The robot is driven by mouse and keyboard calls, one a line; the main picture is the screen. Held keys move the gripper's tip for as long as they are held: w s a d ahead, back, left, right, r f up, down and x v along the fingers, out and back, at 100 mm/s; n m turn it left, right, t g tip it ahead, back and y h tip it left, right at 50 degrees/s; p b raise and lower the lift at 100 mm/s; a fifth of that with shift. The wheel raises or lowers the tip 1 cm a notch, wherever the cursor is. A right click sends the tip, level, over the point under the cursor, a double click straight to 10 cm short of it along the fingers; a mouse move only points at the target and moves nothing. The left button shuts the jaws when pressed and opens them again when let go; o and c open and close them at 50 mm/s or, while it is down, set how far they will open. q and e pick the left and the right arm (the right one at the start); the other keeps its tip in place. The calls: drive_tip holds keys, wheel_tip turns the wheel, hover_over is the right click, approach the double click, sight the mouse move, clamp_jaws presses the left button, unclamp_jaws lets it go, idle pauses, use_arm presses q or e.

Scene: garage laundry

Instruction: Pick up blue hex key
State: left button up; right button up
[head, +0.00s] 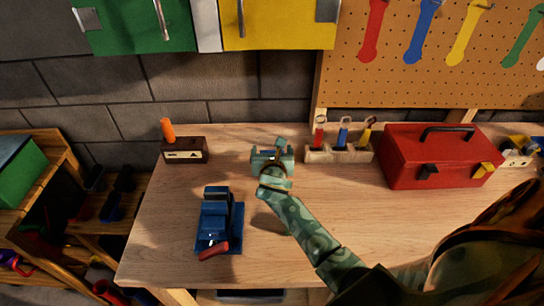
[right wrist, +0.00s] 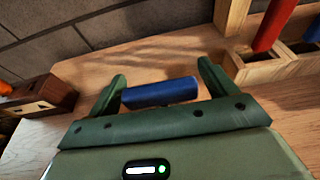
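In the right wrist view a blue bar (right wrist: 160,92), which looks like the blue hex key's handle, lies crosswise between the spread fingers of my right gripper (right wrist: 163,85). Its left end is close to the left finger; a small gap shows at its right end. I cannot tell whether it touches the table. In the head view my right gripper (head: 272,155) is low over the back middle of the workbench, with a bit of blue between its fingers. The rest of the key is hidden. My left gripper is not in view.
A wooden rack (head: 312,155) with red, blue and yellow handled tools stands right of the gripper, beside a red toolbox (head: 410,165). A blue vise (head: 215,215) is front left on the workbench (head: 160,245). A dark block (head: 184,156) holds an orange handle (head: 167,129).

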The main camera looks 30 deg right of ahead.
drive_tip(key=c, duration=0.8)
drive_tip(key=shift+o, duration=0.2)
wheel_tip(320, 180, up, 16)
drive_tip(key=p, duration=1.2)
